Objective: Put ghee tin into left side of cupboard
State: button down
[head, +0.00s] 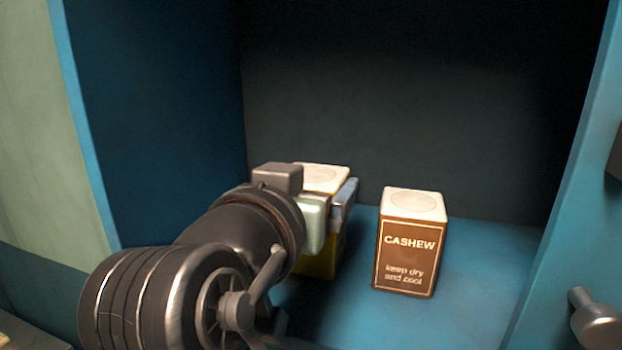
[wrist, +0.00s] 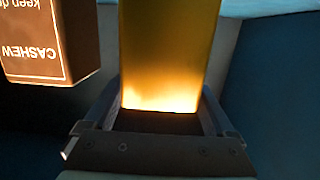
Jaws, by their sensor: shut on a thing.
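The ghee tin (head: 325,178) is a yellow box with a cream lid, inside the blue cupboard (head: 480,285) on its left side. In the head view my arm hides most of it, and I cannot tell whether its base touches the shelf. My gripper (head: 340,205) is shut on the tin, with a finger at its right side. In the wrist view the yellow tin (wrist: 165,60) stands between the two fingers of my gripper (wrist: 160,115). The tin's label does not show.
A brown cashew tin (head: 408,245) with a white lid stands upright on the shelf to the right, apart from the ghee tin. The cupboard's left wall (head: 160,120) is close to my arm. The shelf right of the cashew tin is clear.

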jog(key=shift+r, duration=0.15)
grip_release()
jog(key=shift+f, duration=0.25)
jog(key=shift+r, duration=0.3)
jog(key=b+v, duration=0.4)
jog(key=v, duration=0.8)
jog(key=shift+f, duration=0.2)
